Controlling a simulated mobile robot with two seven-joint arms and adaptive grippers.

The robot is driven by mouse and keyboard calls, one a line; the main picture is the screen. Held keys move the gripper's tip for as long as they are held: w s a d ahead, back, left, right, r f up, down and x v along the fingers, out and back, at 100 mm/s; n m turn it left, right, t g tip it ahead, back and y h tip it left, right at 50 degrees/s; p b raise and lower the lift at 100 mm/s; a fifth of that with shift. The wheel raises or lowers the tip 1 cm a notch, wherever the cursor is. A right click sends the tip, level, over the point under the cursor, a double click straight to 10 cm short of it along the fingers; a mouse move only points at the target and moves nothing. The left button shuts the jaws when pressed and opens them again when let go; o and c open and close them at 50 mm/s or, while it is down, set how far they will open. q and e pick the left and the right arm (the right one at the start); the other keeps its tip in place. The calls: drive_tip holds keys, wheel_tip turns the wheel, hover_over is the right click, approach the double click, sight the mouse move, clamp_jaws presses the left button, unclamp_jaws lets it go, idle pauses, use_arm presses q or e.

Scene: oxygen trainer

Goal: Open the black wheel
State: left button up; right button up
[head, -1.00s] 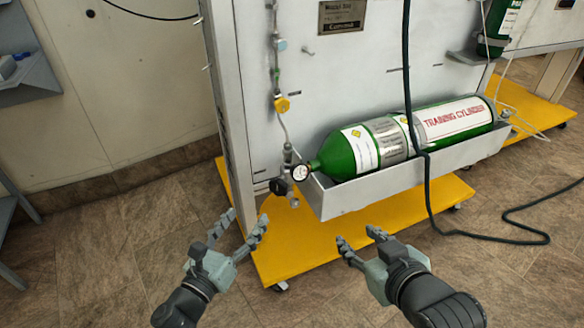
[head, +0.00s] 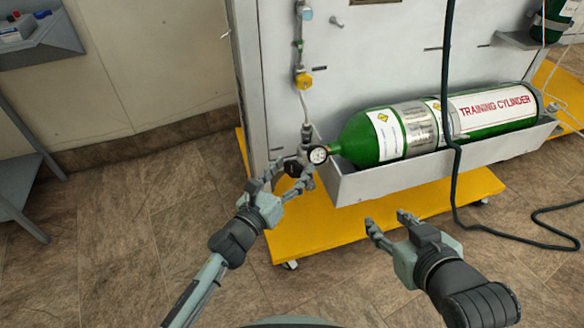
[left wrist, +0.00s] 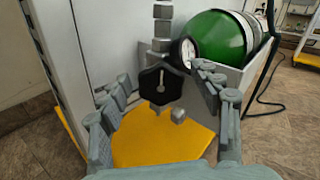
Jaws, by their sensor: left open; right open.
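The black wheel (head: 292,168) is a small dark knob on the valve beside the gauge, at the neck end of the green training cylinder (head: 362,146). It also shows in the left wrist view (left wrist: 160,85), facing the camera, with a light mark on it. My left gripper (head: 281,182) is open, with its fingers on both sides of the wheel. In the left wrist view a gap shows between the fingers and the wheel. My right gripper (head: 388,222) is open and empty, in front of the cylinder's tray, over the yellow base.
The pressure gauge (head: 318,155) sits just right of the wheel. A black hose (head: 450,120) hangs in front of the cylinder. The grey tray (head: 385,182) holds the cylinder. Floor is free at the left.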

use_arm(q)
drive_tip(key=shift+w+d, duration=0.1)
drive_tip(key=shift+w, duration=0.05)
drive_tip(key=c, duration=1.2)
drive_tip(key=shift+o, duration=0.2)
